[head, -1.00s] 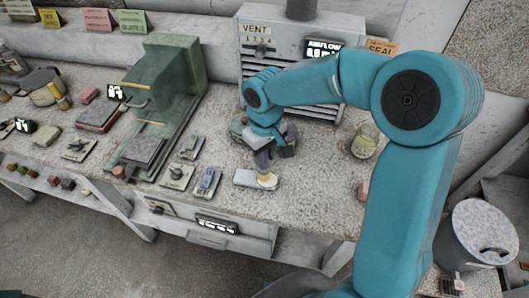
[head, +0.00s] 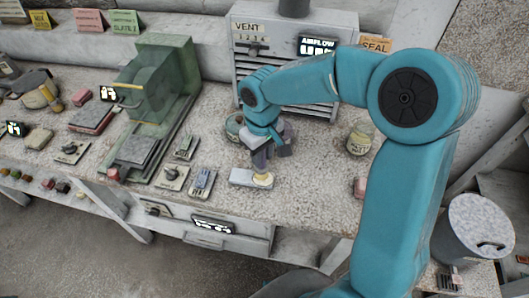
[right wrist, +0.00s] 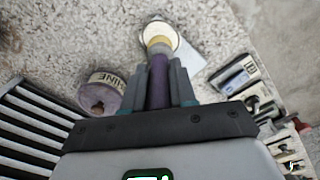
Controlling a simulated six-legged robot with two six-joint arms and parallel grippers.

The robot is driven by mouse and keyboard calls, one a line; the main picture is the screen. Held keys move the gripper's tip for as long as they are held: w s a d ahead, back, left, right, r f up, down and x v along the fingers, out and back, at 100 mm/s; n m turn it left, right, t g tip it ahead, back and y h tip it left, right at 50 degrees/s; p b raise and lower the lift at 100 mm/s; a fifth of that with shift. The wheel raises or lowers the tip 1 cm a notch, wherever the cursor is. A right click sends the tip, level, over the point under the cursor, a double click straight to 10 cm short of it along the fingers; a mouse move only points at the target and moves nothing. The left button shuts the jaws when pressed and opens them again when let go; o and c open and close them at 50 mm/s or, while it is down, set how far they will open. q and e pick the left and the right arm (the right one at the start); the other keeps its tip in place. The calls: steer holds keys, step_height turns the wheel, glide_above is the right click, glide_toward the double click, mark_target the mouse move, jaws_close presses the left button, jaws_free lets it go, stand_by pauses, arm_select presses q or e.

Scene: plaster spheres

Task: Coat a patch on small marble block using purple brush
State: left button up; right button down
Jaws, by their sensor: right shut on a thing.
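My right gripper (head: 266,143) is shut on the purple brush (right wrist: 158,90) and holds it pointing down. The block (right wrist: 189,57) shows there beside and behind the tip. My left gripper is not in view.
A labelled round container (right wrist: 101,91) stands close to the gripper. The slatted vent box (head: 282,65) is behind, and a jar (head: 360,139) is to the right. Small switch devices (head: 201,181) and a green machine (head: 160,90) stand to the left. The bench front edge is near.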

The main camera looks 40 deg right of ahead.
steer(key=shift+w+a, duration=0.65)
steer(key=shift+w, duration=0.05)
steer(key=shift+s+d+b, duration=0.3)
steer(key=shift+s+d, duration=0.6)
steer(key=shift+s, duration=0.1)
steer(key=shift+w+a, duration=0.9)
steer(key=shift+w, duration=0.1)
steer(key=shift+s+d+r+p, duration=0.35)
steer(key=shift+r+p, duration=0.3)
steer(key=shift+s+d+r, duration=0.1)
steer(key=shift+s, duration=0.1)
